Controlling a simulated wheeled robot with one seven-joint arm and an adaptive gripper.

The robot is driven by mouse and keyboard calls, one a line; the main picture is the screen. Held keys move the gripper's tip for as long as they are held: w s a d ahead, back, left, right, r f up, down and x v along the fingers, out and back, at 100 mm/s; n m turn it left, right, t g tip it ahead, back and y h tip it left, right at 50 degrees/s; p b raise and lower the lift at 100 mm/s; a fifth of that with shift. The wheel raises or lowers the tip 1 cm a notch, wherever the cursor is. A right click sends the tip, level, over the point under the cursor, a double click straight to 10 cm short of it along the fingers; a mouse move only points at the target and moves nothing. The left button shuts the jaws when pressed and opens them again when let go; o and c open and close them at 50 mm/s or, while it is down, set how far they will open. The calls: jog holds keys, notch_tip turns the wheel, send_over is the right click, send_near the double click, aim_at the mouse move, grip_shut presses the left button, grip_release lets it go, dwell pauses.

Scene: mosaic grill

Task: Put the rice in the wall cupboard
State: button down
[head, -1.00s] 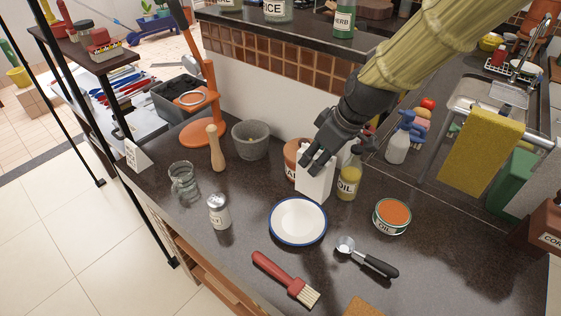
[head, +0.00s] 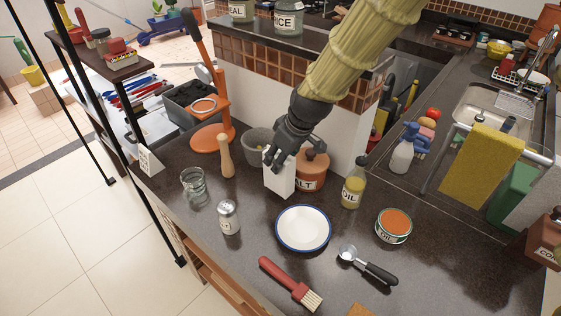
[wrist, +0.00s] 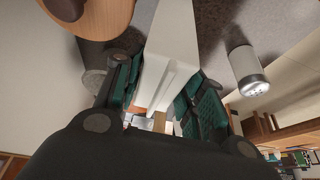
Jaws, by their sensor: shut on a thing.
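My gripper (head: 281,154) is shut on a plain white carton (head: 279,180), upright over the dark counter left of the terracotta salt pot. I cannot tell whether its base touches the counter. No label shows on its visible sides. In the wrist view the carton (wrist: 172,45) stands between the two dark green finger pads. A glass jar (head: 284,18) whose label partly reads "ICE" stands on the raised ledge at the top of the head view. No wall cupboard is in view.
Around the carton are the salt pot (head: 312,170), grey mortar (head: 256,146), wooden pestle (head: 227,157), oil bottle (head: 353,188), white plate (head: 303,229) and salt shaker (head: 229,218). The tiled ledge wall (head: 265,88) rises behind. An orange stand (head: 213,138) is at left.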

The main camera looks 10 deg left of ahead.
notch_tip(320, 180, down, 2)
jog(key=shift+f+p, duration=0.15)
jog(key=shift+p, duration=0.25)
jog(key=shift+f, duration=0.2)
jog(key=c, duration=0.9)
grip_release()
jog(key=shift+r, duration=0.15)
